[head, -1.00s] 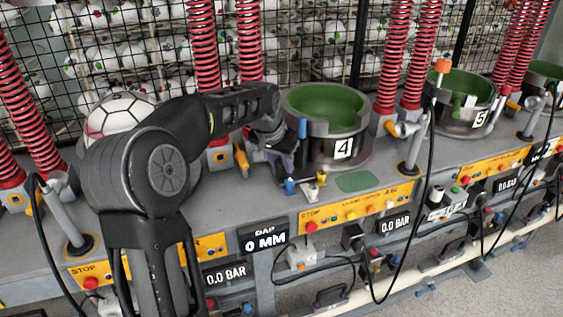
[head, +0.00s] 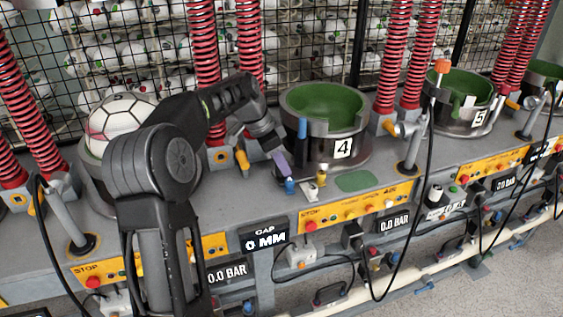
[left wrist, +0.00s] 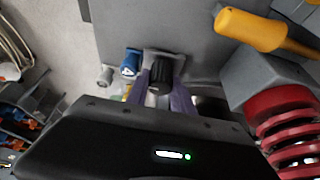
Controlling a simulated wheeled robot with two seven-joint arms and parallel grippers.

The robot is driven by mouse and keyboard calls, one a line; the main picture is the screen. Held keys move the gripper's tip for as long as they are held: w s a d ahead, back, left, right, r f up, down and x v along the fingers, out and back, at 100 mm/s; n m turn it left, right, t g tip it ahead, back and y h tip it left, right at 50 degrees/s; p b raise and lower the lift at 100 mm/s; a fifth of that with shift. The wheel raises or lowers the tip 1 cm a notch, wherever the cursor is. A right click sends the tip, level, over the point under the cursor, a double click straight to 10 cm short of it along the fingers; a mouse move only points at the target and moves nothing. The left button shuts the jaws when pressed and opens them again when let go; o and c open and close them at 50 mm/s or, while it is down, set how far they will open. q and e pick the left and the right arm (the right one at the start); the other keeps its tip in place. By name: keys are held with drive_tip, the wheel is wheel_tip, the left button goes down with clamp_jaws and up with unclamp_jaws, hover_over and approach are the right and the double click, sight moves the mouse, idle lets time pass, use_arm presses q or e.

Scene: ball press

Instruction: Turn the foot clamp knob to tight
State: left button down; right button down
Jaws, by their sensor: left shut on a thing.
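The black ribbed foot clamp knob (left wrist: 161,73) is in the left wrist view, on a small grey bracket at the bench edge. My left gripper (left wrist: 160,93) has its purple fingers on either side of the knob, shut on it. In the head view, the left gripper (head: 281,163) leans down to the bench left of press 4 (head: 342,149); the knob is hidden there behind the gripper. My right gripper is in neither view.
A blue fitting (head: 289,186) and a yellow fitting (head: 321,175) stand close to the left gripper. A yellow-handled lever (left wrist: 262,30) and a red spring (left wrist: 284,130) are nearby. A ball (head: 121,118) sits in the left press. The gap display (head: 265,239) reads 0 MM.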

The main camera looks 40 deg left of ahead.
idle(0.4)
use_arm(q)
drive_tip(key=c, duration=1.1)
unclamp_jaws()
